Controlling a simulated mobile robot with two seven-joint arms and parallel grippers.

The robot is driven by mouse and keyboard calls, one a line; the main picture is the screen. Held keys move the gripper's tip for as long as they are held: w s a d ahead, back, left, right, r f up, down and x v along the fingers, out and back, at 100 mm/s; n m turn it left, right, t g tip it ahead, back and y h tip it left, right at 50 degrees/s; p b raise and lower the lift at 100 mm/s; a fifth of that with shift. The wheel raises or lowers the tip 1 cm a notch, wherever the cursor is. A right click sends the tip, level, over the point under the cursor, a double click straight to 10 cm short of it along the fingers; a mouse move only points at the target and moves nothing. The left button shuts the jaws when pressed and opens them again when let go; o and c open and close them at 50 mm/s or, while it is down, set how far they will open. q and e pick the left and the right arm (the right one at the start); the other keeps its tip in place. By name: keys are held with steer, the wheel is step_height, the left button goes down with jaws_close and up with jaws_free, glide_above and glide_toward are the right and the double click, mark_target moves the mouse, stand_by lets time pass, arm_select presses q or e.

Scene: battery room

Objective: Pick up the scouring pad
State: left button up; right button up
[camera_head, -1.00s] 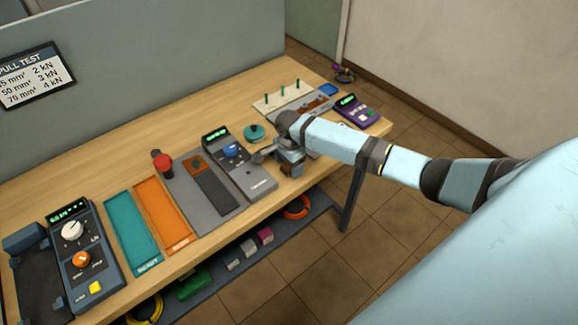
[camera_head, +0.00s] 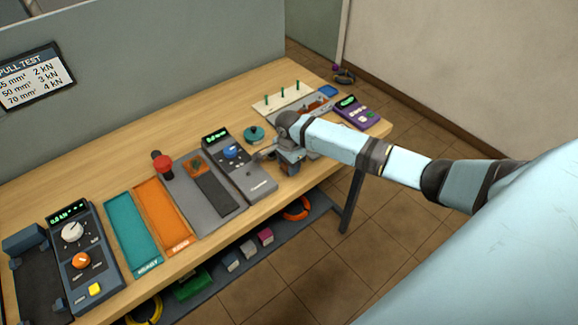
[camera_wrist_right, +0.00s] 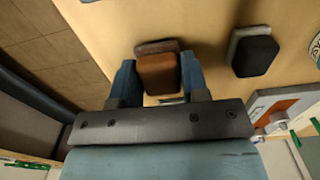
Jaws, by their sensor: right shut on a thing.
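The scouring pad (camera_wrist_right: 157,72), a brown block with a darker, greyish layer showing behind it, sits between the two blue fingers of my right gripper (camera_wrist_right: 158,66) in the right wrist view. The fingers are shut on its sides. In the head view my right gripper (camera_head: 288,160) is low over the front edge of the table, right of the grey crimping-style device. There the pad is hidden or too small to tell. My left gripper is not in view.
A black-topped pad (camera_wrist_right: 256,54) lies on the table apart from the gripper. The grey device (camera_head: 240,165), teal round knob (camera_head: 253,134), wooden peg board (camera_head: 283,98) and purple meter (camera_head: 357,112) stand close by. Bare wood (camera_head: 180,118) shows behind the devices.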

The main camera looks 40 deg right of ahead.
step_height(320, 180, up, 19)
steer(key=shift+b, duration=0.35)
